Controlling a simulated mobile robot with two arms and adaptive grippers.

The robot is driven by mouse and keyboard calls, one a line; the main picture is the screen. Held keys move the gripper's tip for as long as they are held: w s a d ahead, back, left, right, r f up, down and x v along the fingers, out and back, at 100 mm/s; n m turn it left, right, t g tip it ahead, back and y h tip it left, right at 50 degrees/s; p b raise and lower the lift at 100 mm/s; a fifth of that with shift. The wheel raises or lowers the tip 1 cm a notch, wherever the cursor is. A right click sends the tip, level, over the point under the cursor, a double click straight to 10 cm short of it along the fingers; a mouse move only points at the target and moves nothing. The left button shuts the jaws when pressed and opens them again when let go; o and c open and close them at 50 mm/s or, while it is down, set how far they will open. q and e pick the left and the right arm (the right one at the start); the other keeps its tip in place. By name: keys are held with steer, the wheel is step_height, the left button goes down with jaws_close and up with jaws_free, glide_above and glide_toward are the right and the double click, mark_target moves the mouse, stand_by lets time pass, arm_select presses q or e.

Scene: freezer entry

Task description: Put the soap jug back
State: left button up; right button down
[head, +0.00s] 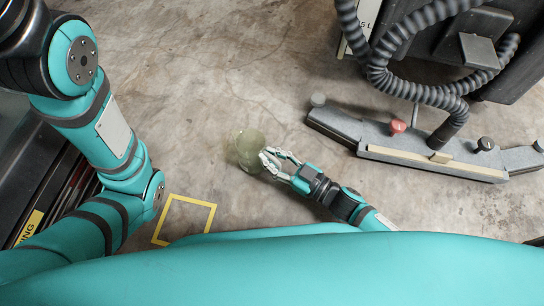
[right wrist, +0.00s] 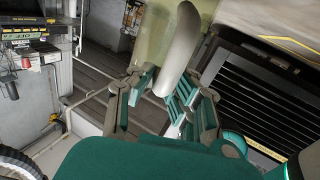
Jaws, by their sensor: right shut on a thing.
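The soap jug (head: 248,146) is a pale green, translucent container, seen from above in the head view. My right gripper (head: 270,158) is at its right side, shut on it. In the right wrist view the jug's pale handle (right wrist: 182,48) rises between the fingers of the right gripper (right wrist: 155,97), with the greenish jug body (right wrist: 150,32) behind it. How high the jug is above the floor I cannot tell. My left arm shows at the left of the head view, but its gripper is not in view.
A yellow square outline (head: 192,199) is marked on the concrete floor (head: 240,60), below and left of the jug. A grey squeegee bar (head: 430,163) of a machine with ribbed hoses (head: 380,65) lies at the right. A dark unit with a yellow label (head: 30,227) stands at the left.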

steer(key=c, duration=1.3)
jaws_free()
